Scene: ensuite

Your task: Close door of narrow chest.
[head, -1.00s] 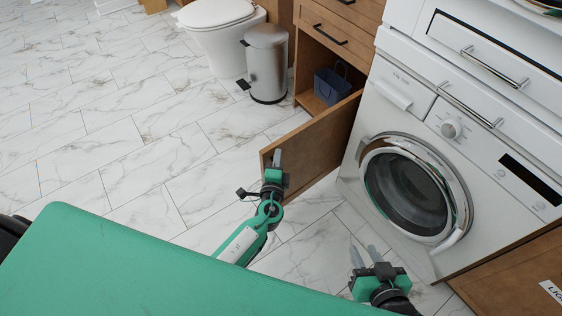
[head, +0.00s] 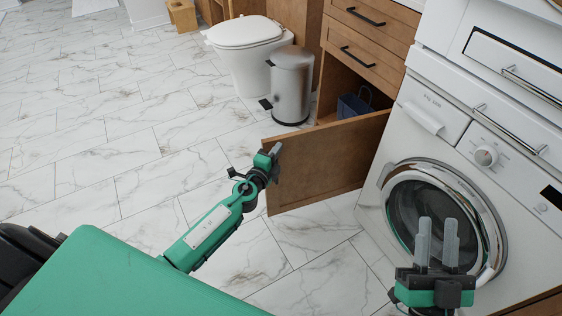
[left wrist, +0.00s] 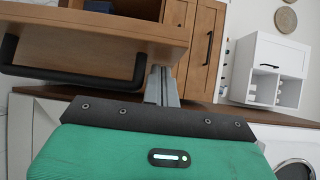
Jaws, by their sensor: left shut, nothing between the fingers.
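The narrow chest (head: 368,45) is wooden, with two black-handled drawers above an open compartment. Its door (head: 330,165) stands wide open, swung out toward the left over the floor. My left gripper (head: 276,150) is shut and empty at the door's free upper edge; whether it touches is unclear. In the left wrist view the fingers (left wrist: 162,86) are close together beside a wooden panel with a black bar handle (left wrist: 75,75), apparently the door. My right gripper (head: 437,240) has its fingers apart, empty, in front of the washing machine.
A washing machine (head: 405,118) stands right of the chest. A steel pedal bin (head: 292,88) and a toilet (head: 250,50) are to the left. A dark blue basket (head: 352,106) is in the compartment. The marble floor (head: 100,165) at left is clear.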

